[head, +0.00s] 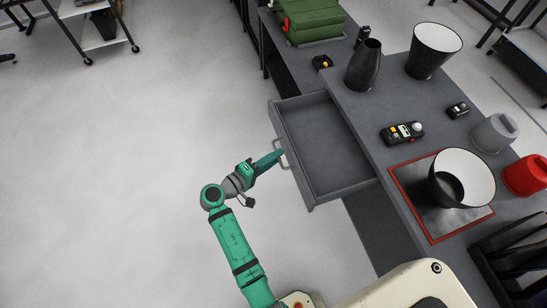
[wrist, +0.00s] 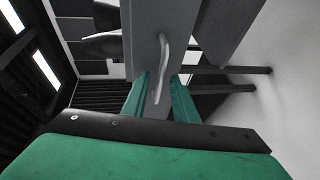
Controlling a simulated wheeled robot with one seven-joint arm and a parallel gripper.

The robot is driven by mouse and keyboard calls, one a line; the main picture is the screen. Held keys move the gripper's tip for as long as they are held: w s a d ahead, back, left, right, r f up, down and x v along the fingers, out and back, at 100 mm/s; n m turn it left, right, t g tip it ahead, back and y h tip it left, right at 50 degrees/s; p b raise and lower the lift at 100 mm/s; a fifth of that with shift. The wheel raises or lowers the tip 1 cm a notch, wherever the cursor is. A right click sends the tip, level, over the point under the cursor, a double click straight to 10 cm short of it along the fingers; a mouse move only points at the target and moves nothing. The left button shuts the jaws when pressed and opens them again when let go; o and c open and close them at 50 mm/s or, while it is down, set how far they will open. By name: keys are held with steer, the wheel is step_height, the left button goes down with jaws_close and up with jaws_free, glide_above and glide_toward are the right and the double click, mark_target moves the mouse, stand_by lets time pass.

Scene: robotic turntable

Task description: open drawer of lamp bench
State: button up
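The grey drawer (head: 325,150) of the lamp bench (head: 362,100) is pulled well out to the left, and its inside looks empty. Its bar handle (head: 281,152) is on the drawer's left front face. My gripper (head: 279,154) is at this handle, coming from the lower left. In the wrist view the handle (wrist: 162,60) stands in line with the space between the two green fingertips of my gripper (wrist: 160,76). The fingers are apart, with gaps beside the handle, so they do not look closed on it. The fingertips are partly hidden in the head view.
On the bench top stand a dark vase (head: 363,65), a dark-and-white shade (head: 433,48), a light meter (head: 402,133), another shade (head: 461,178) on a red-edged mat, and a red container (head: 526,175). A green case (head: 311,18) lies behind.

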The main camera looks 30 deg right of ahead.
steer(key=shift+a, duration=0.1)
steer(key=v, duration=1)
steer(key=shift+s+a, duration=0.15)
steer(key=shift+a, duration=0.15)
steer(key=s+a+f+n+t+y, duration=0.2)
steer(key=s+f+y, duration=0.25)
steer(key=f, duration=0.25)
steer(key=s+a+f+n+t+y, duration=0.25)
steer(key=s+f+y, duration=0.2)
steer(key=f, duration=0.25)
steer(key=s+a+m+t+y, duration=0.1)
steer(key=s+a+y, duration=0.25)
steer(key=s, duration=0.35)
steer(key=s+a+r+m+t+y, duration=0.1)
steer(key=s+r+m+t, duration=0.1)
steer(key=s+r, duration=0.2)
steer(key=s+a+r+m+t, duration=0.1)
steer(key=s+r, duration=0.3)
steer(key=r, duration=0.6)
steer(key=s+a+r+m+t+y, duration=0.1)
steer(key=s+r+m+t, duration=0.1)
steer(key=r, duration=0.5)
steer(key=shift+s+m+t+y, duration=0.35)
steer(key=shift+s+t, duration=0.1)
steer(key=shift+s, duration=0.6)
